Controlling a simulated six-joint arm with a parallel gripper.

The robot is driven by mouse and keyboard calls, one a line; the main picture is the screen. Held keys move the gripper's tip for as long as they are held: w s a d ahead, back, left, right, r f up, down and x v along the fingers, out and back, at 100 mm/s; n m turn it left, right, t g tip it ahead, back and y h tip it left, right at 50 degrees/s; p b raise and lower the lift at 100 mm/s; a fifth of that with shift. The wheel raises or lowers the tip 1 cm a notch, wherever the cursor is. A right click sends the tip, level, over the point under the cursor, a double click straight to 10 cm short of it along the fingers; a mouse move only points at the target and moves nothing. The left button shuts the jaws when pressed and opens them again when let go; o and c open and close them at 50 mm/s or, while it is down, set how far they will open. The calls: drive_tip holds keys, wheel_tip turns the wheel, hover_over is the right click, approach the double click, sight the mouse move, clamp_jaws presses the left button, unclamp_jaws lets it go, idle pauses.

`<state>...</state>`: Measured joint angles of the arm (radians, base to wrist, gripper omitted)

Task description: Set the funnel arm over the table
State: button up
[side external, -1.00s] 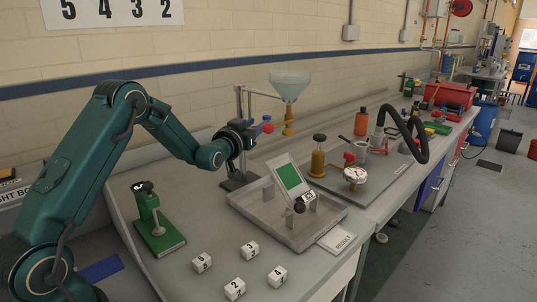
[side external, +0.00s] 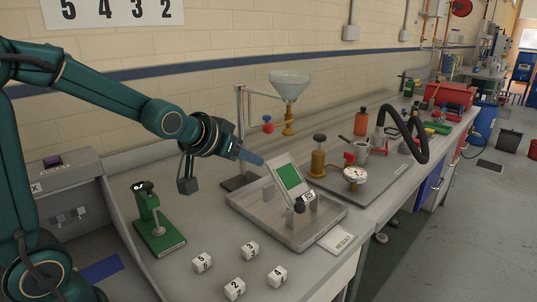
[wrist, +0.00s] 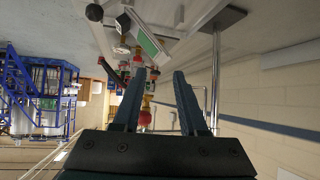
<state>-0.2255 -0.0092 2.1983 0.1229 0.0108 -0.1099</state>
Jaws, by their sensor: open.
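The funnel (side external: 290,82) is a pale glass cone with a brass spout (side external: 289,122). It hangs on a thin horizontal arm (side external: 262,92) from an upright post (side external: 241,130). A red ball knob (side external: 267,128) and a blue one sit beside the post. In the side view the funnel appears behind the tilted table (side external: 289,175), toward the wall.
A green press (side external: 155,220) and several numbered white cubes (side external: 250,250) are on the bench front. A RESULT card (side external: 336,240) lies right of the tray. A plate with a gauge (side external: 355,174), a brass cylinder (side external: 317,163) and a black hose (side external: 420,140) stands farther right.

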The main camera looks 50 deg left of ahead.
drive_tip(key=s+d+f+m+g+h, duration=0.1)
drive_tip(key=s+d, duration=0.3)
drive_tip(key=s, duration=0.6)
drive_tip(key=s+d+f+m+g+h, duration=0.1)
drive_tip(key=s+d+g, duration=0.3)
drive_tip(key=s, duration=0.6)
drive_tip(key=shift+s+d, duration=0.15)
drive_tip(key=shift+s, duration=0.1)
drive_tip(key=shift+f, duration=0.1)
